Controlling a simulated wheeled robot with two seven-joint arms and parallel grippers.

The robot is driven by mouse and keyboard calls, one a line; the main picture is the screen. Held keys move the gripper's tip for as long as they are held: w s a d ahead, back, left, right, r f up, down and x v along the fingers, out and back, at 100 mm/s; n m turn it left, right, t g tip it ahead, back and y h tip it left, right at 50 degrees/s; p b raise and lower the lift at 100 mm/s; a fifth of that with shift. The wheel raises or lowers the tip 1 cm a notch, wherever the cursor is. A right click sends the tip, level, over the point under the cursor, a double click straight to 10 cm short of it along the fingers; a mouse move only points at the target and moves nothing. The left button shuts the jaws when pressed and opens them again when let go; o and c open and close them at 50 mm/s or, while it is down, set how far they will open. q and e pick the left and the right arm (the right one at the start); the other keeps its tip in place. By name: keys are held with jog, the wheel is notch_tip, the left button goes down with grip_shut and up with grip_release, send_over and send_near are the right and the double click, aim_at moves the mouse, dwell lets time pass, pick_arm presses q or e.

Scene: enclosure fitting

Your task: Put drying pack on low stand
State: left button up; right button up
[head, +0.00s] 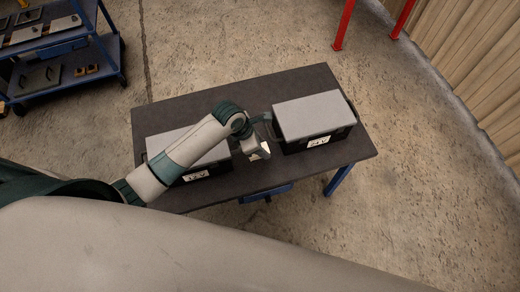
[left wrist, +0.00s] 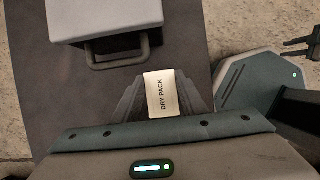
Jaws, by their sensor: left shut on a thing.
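The drying pack (left wrist: 161,94) is a small pale block marked DRY PACK, held between my left gripper's dark fingers. In the head view the left gripper (head: 258,150) is over the dark table, between two grey-lidded boxes, with the pale pack (head: 265,148) at its tip. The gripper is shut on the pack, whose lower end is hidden. I cannot make out a separate low stand. At the right edge of the left wrist view, two dark prongs, seemingly my right gripper (left wrist: 296,47), show apart with nothing between them.
The right box (head: 310,115) has a side handle (left wrist: 118,58) facing my left gripper. The left box (head: 205,158) is partly hidden behind my arm. The table (head: 190,97) is bare along its back left. A blue cart (head: 75,85) stands far left, red posts (head: 343,25) at the back.

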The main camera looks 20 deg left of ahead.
pick_arm(q)
jog(key=shift+f, duration=0.65)
jog(key=shift+f, duration=2.1)
jog(key=o, duration=1.1)
jog(key=shift+f, duration=0.1)
jog(key=shift+c, duration=0.2)
jog(key=v, duration=1.2)
